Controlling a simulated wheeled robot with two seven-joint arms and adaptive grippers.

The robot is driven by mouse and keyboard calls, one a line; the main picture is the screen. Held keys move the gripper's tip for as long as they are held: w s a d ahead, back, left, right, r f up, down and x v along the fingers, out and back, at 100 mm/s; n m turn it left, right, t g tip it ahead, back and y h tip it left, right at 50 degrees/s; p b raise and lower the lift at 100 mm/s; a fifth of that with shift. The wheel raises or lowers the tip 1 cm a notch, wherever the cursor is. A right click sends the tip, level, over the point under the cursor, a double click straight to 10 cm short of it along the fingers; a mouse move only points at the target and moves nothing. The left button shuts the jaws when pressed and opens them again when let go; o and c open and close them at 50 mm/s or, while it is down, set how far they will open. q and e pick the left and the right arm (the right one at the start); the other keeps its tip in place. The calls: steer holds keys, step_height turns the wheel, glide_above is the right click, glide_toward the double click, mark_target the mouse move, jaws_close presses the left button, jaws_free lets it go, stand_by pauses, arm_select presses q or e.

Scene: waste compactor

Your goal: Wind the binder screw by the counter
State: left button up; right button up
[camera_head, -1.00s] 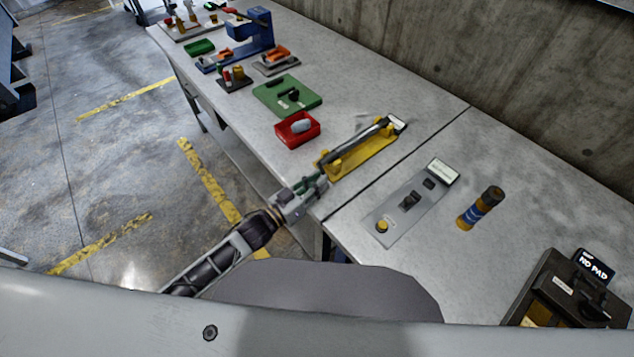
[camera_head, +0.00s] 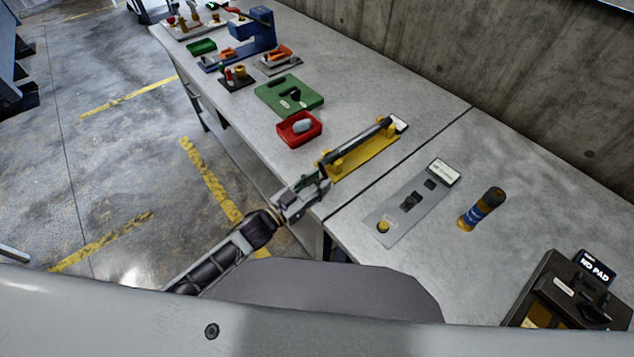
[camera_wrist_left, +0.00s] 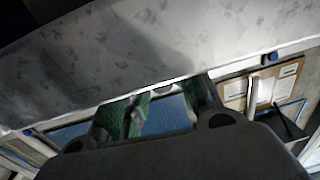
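The binder screw device (camera_head: 372,158) is a yellow base with a long dark bar and a small white plate (camera_head: 400,123) at its far end; the plate is too small to read. It lies near the front edge of the bench. My left gripper (camera_head: 318,184) is at the near left end of the device, at the bench edge. In the left wrist view its fingers (camera_wrist_left: 160,112) stand apart, with green inner faces and a bluish gap between them. Contact with the device cannot be made out. My right gripper is not in view.
The floor left of the bench is open.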

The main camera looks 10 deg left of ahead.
arm_select(q)
steer(key=shift+s+a, duration=0.1)
steer(key=shift+a, duration=0.05)
stand_by(0.3)
steer(key=v, duration=1.1)
steer(key=shift+s+a, duration=0.2)
steer(key=shift+s, duration=0.05)
stand_by(0.5)
